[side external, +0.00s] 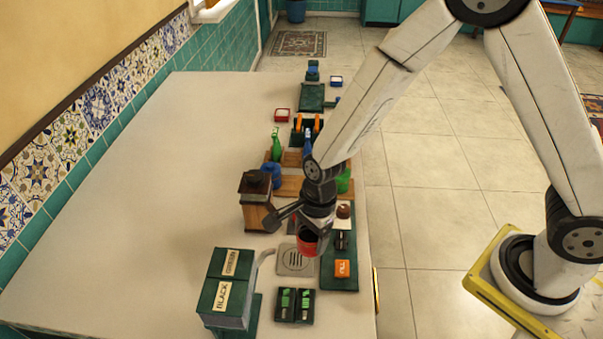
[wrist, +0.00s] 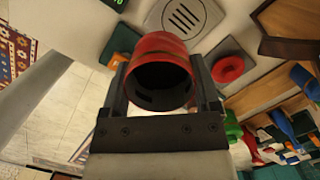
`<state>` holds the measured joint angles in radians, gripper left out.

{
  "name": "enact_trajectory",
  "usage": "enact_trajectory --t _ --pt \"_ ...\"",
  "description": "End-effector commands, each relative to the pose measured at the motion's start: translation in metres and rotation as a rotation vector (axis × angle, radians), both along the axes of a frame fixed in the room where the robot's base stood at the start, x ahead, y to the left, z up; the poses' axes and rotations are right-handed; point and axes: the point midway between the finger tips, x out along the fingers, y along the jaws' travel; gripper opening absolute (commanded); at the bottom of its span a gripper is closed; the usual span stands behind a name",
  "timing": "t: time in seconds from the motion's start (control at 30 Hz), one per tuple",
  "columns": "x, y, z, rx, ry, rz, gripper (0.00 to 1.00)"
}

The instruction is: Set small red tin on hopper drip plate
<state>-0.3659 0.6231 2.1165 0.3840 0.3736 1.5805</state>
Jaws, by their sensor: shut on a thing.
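My gripper (side external: 311,232) is shut on the small red tin (side external: 307,243), above the work table beside the slotted grey drip plate (side external: 290,263). In the wrist view my gripper (wrist: 160,88) has one finger on each side of the red tin (wrist: 160,45); its dark open mouth faces the camera. The hopper (side external: 229,283) is a dark green double box labelled BLACK and GREEN, with a grey spout reaching toward the plate. The exact height of the tin is unclear.
A red round piece (wrist: 228,68) sits on a grey plate in the wrist view. A wooden box grinder (side external: 254,205) stands left of my gripper. A green tray (side external: 338,278) with an orange box lies right; a dark two-slot holder (side external: 294,306) lies in front. The table's left is clear.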

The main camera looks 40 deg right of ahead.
Motion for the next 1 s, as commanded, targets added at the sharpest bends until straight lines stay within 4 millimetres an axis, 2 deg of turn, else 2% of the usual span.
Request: enact_trajectory --t 0.2,0.4,0.77,1.0 --pt "0.017 0.006 -0.022 0.0 0.001 -0.001 0.19" --pt "0.027 0.009 -0.034 0.0 0.0 0.0 0.19" --pt "0.03 0.01 -0.039 0.0 0.001 0.0 0.19" --pt "0.033 0.011 -0.058 -0.001 0.002 -0.001 0.19"
